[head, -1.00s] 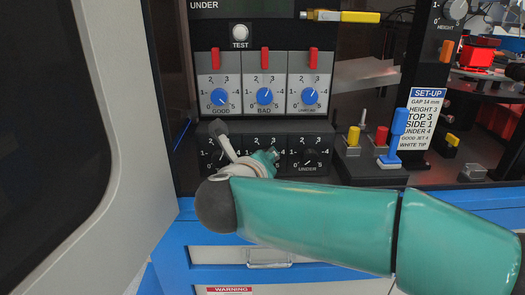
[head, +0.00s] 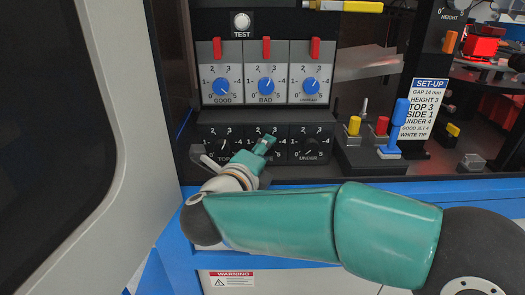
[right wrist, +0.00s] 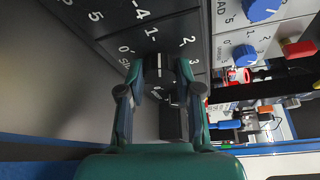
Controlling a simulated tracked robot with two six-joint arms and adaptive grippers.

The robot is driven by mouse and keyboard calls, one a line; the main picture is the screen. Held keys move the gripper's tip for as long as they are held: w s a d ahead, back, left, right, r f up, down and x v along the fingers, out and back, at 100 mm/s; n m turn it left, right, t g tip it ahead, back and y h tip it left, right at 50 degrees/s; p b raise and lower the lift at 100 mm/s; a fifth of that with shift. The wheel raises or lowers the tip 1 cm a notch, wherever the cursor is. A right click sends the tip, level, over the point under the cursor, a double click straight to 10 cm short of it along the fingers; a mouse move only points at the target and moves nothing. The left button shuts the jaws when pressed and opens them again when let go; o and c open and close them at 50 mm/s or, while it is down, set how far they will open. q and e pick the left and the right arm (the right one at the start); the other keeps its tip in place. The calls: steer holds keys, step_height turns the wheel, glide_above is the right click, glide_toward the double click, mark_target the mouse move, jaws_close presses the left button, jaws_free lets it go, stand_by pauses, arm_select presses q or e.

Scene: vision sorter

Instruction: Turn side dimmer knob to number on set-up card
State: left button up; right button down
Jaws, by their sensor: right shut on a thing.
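The side dimmer knob (right wrist: 158,70) is black and sits between my right gripper's fingers in the right wrist view. My right gripper (right wrist: 160,82) is shut on it. The knob's white mark points up in that view, roughly at the 1 on its dial. In the head view my right gripper (head: 264,145) is in front of the side dial, covering most of it. The white set-up card (head: 429,110), at the right in the head view, reads SIDE 1. My left gripper is not in view.
The top dial (head: 222,146) and under dial (head: 310,148) flank the side dial. Blue knobs (head: 266,86) with red levers sit above. Coloured switches (head: 354,126) and a blue lever (head: 398,117) stand to the right. A large grey panel (head: 130,90) fills the left.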

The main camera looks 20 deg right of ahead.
steer(key=shift+a+f, duration=0.15)
steer(key=shift+a, duration=0.05)
steer(key=c, duration=0.8)
jaws_free()
steer(key=shift+d, duration=0.1)
step_height(320, 180, up, 10)
steer(key=shift+r, duration=0.1)
